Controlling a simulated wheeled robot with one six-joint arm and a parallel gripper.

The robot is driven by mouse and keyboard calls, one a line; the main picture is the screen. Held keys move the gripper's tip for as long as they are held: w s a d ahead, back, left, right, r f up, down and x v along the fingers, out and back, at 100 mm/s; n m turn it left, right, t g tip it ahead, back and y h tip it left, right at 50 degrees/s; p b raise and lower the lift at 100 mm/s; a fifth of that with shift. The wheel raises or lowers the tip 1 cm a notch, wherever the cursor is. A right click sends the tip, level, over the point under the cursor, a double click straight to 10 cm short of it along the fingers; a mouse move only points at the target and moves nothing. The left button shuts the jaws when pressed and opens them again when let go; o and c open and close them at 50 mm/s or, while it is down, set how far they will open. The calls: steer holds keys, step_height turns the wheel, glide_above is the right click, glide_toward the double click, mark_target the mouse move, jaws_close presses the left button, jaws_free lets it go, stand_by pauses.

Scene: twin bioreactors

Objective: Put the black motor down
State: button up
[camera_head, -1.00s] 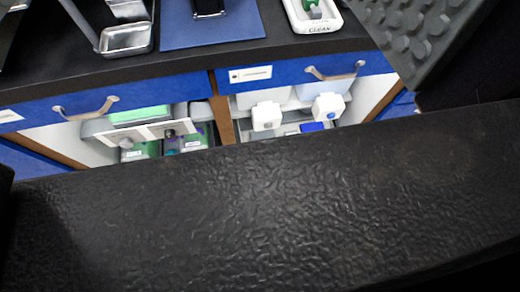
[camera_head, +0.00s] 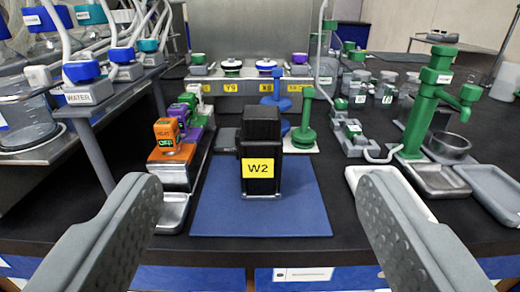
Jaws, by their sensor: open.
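The black motor (camera_head: 261,138) stands upright on a blue mat (camera_head: 225,215) on the black bench, near the middle of the view. It is a dark block with a yellow label reading W2 on its front. My gripper (camera_head: 258,195) is open. Its two grey, knobbed fingers are wide apart in the foreground, one on each side of the mat, and nothing is between their tips. The motor is beyond the fingertips, apart from both. The motor's back and underside are hidden.
Left of the mat is a stand with orange and purple parts (camera_head: 167,138). Behind are a green post on a white base (camera_head: 304,130) and a labelled rack (camera_head: 215,92). At right are a green tap stand (camera_head: 425,105) and trays (camera_head: 490,185). The mat's front is clear.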

glide_toward(261, 120)
steer(key=w, duration=0.7)
steer(key=shift+w+a+f, duration=0.1)
steer(key=shift+f, duration=0.2)
steer(key=shift+w+r, duration=0.1)
steer(key=shift+w, duration=2.55)
steer(key=shift+r, duration=0.1)
jaws_close()
